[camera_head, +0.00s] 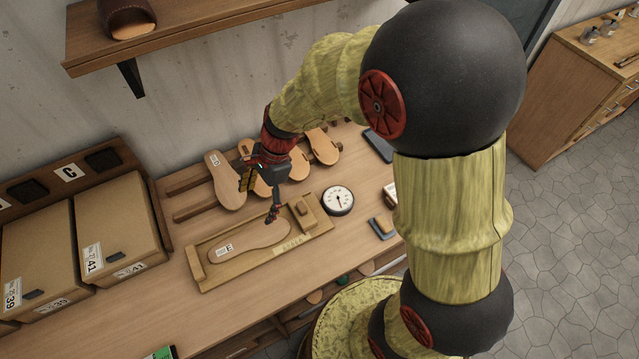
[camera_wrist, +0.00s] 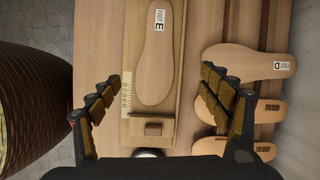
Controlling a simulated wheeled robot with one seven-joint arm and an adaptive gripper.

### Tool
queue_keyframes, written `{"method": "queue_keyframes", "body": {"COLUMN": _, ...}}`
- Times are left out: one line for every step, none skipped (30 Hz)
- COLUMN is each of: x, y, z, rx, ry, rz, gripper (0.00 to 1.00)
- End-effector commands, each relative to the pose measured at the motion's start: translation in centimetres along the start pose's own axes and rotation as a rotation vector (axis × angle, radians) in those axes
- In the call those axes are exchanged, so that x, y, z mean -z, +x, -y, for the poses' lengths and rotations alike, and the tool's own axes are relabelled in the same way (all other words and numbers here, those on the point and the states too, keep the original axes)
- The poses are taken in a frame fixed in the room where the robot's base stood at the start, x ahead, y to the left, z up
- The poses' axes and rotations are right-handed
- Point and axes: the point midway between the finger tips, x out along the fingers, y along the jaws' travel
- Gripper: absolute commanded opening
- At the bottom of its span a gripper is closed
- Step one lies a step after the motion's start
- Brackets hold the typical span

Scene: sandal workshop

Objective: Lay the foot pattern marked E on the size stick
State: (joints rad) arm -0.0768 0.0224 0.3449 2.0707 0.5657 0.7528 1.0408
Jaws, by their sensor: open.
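The foot pattern marked E (camera_wrist: 157,62) is a tan sole shape with a white label. It lies lengthwise on the wooden size stick (camera_wrist: 130,45), with a small gap to the sliding block (camera_wrist: 152,127). In the head view the pattern (camera_head: 262,237) lies flat on the size stick (camera_head: 222,283), between the end stop (camera_head: 196,264) and the block (camera_head: 302,210). My gripper (camera_head: 259,197) is open and empty above the stick. In the wrist view my gripper's fingers (camera_wrist: 161,85) stand wide apart on either side of the stick, not touching the pattern.
Foot pattern D (camera_wrist: 250,62) and several other patterns lie on a slatted rack behind the stick. A round dial (camera_head: 338,200) stands right of the stick. Cardboard boxes (camera_head: 118,226) stand at left. A shelf (camera_head: 200,30) juts from the wall above.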

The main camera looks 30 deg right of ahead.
Motion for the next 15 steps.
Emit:
{"method": "queue_keyframes", "body": {"x": -0.3, "y": -2.0, "z": -0.3, "rx": 0.025, "ry": -0.073, "rz": -0.016, "gripper": 0.79}}
{"method": "queue_keyframes", "body": {"x": -0.3, "y": -3.1, "z": -0.6, "rx": 0.036, "ry": -0.128, "rz": -0.029, "gripper": 0.79}}
{"method": "queue_keyframes", "body": {"x": -0.4, "y": -4.7, "z": -1.1, "rx": 0.052, "ry": -0.206, "rz": -0.050, "gripper": 0.79}}
{"method": "queue_keyframes", "body": {"x": -0.5, "y": -5.9, "z": -1.6, "rx": 0.064, "ry": -0.266, "rz": -0.067, "gripper": 0.79}}
{"method": "queue_keyframes", "body": {"x": -0.5, "y": -7.1, "z": -2.0, "rx": 0.074, "ry": -0.328, "rz": -0.086, "gripper": 0.79}}
{"method": "queue_keyframes", "body": {"x": -0.5, "y": -8.6, "z": -2.8, "rx": 0.087, "ry": -0.410, "rz": -0.113, "gripper": 0.79}}
{"method": "queue_keyframes", "body": {"x": -0.5, "y": -9.7, "z": -3.4, "rx": 0.093, "ry": -0.471, "rz": -0.134, "gripper": 0.79}}
{"method": "queue_keyframes", "body": {"x": -0.6, "y": -10.8, "z": -3.9, "rx": 0.101, "ry": -0.531, "rz": -0.156, "gripper": 0.79}}
{"method": "queue_keyframes", "body": {"x": -0.5, "y": -12.1, "z": -4.7, "rx": 0.110, "ry": -0.609, "rz": -0.188, "gripper": 0.79}}
{"method": "queue_keyframes", "body": {"x": -0.5, "y": -13.1, "z": -5.4, "rx": 0.114, "ry": -0.668, "rz": -0.213, "gripper": 0.79}}
{"method": "queue_keyframes", "body": {"x": -0.4, "y": -14.1, "z": -6.0, "rx": 0.118, "ry": -0.726, "rz": -0.238, "gripper": 0.79}}
{"method": "queue_keyframes", "body": {"x": -0.3, "y": -15.3, "z": -7.0, "rx": 0.121, "ry": -0.801, "rz": -0.274, "gripper": 0.79}}
{"method": "queue_keyframes", "body": {"x": -0.2, "y": -16.3, "z": -7.6, "rx": 0.123, "ry": -0.857, "rz": -0.301, "gripper": 0.79}}
{"method": "queue_keyframes", "body": {"x": -0.1, "y": -17.1, "z": -8.4, "rx": 0.122, "ry": -0.911, "rz": -0.330, "gripper": 0.79}}
{"method": "queue_keyframes", "body": {"x": 0.0, "y": -18.2, "z": -9.3, "rx": 0.121, "ry": -0.984, "rz": -0.370, "gripper": 0.79}}
